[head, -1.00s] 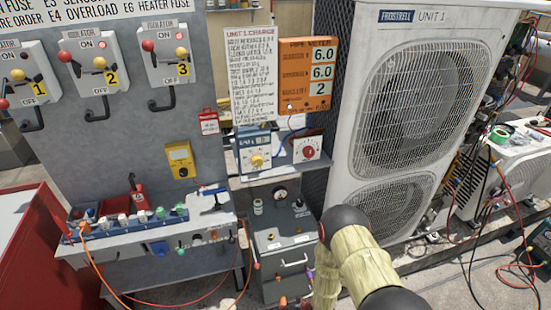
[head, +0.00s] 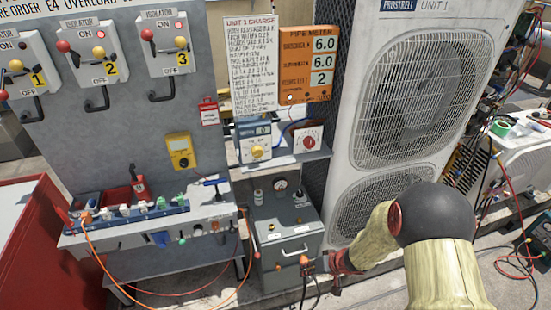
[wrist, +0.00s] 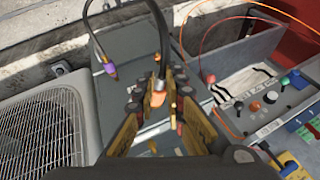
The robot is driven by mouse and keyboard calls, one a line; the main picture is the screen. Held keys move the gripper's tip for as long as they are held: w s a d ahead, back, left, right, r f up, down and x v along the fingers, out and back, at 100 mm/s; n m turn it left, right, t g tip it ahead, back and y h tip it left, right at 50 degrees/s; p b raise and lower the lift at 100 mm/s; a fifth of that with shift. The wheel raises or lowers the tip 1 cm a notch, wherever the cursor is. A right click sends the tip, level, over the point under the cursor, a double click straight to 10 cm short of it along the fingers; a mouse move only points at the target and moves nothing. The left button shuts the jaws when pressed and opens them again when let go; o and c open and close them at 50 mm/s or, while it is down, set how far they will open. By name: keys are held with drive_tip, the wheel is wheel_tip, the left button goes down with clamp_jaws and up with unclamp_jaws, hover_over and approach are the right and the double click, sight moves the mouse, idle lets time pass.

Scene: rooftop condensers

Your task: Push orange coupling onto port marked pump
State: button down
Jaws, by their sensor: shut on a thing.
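My gripper (head: 312,265) is low in front of the grey cabinet (head: 283,229), at its lower right. It is shut on the orange coupling (wrist: 157,98), seen between the fingers in the wrist view. A black hose (wrist: 163,45) loops up from the coupling. In the head view the orange coupling (head: 304,260) is small, at the fingertips. A purple coupling (wrist: 109,69) hangs on a black hose beyond the fingers, to the left, in the wrist view. I cannot make out a port marked pump in either view.
A workbench (head: 215,222) with a blue rail of small coloured fittings (head: 130,213) is left of the cabinet. The large condenser (head: 405,120) stands close on the right. Orange hose (head: 112,283) trails below the bench. Loose cables (head: 520,255) lie at the far right.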

drive_tip(key=w+d+r, duration=0.4)
drive_tip(key=d+r, duration=0.3)
drive_tip(key=r, duration=0.3)
drive_tip(key=shift+d+r+m, duration=0.15)
drive_tip(key=shift+r+m, duration=0.15)
